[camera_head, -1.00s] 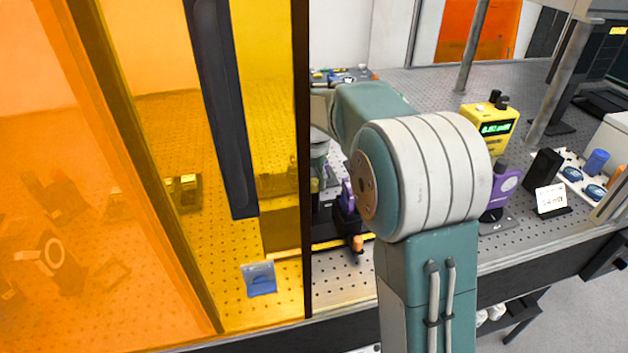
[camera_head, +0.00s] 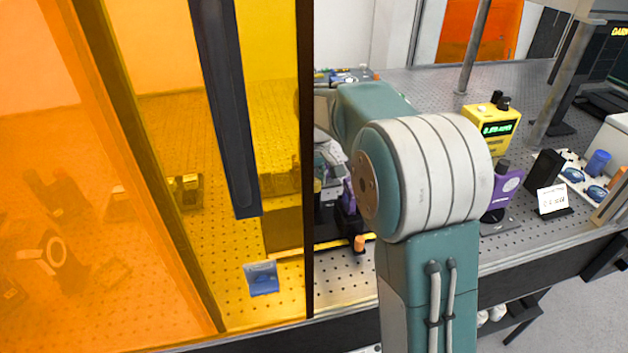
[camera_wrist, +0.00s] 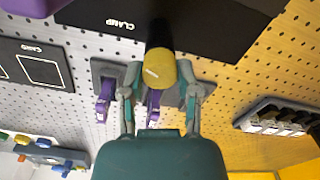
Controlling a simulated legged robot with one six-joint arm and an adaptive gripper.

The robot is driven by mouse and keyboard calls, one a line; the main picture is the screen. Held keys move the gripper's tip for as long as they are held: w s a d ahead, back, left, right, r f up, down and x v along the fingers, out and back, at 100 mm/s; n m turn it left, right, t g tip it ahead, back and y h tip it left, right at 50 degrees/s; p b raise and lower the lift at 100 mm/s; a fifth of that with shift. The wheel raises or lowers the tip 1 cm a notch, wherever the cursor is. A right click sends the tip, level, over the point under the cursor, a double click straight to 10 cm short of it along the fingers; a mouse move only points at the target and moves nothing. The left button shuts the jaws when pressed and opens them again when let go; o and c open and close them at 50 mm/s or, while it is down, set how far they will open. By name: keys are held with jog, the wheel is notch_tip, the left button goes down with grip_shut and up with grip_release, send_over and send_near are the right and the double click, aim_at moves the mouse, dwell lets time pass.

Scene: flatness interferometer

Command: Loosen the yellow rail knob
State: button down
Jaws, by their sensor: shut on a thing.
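The yellow knob (camera_wrist: 160,68) shows in the wrist view as a round cap on a dark stem, with a short pale line slanted across its face. It stands out from a black plate marked CLAMP (camera_wrist: 215,28), which appears upside down. My gripper (camera_wrist: 161,82) has its two fingers on either side of the knob, shut on it. The finger pads' exact contact is hard to make out. In the head view my arm hides the knob and most of the gripper.
Purple clips on a grey holder (camera_wrist: 107,72) lie beyond the fingers. A black tray of small parts (camera_wrist: 276,118) is at right. In the head view, amber panels (camera_head: 150,150) stand left of my arm; a yellow meter (camera_head: 490,128) and purple device (camera_head: 503,190) stand right.

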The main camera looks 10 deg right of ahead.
jog(key=n, duration=0.4)
jog(key=shift+s+f+n, duration=0.2)
jog(key=shift+f+n, duration=0.1)
jog(key=shift+n, duration=0.1)
dwell(0.4)
jog(key=shift+c, duration=1.7)
grip_release()
jog(key=shift+d+r, duration=0.1)
jog(key=shift+w, duration=0.1)
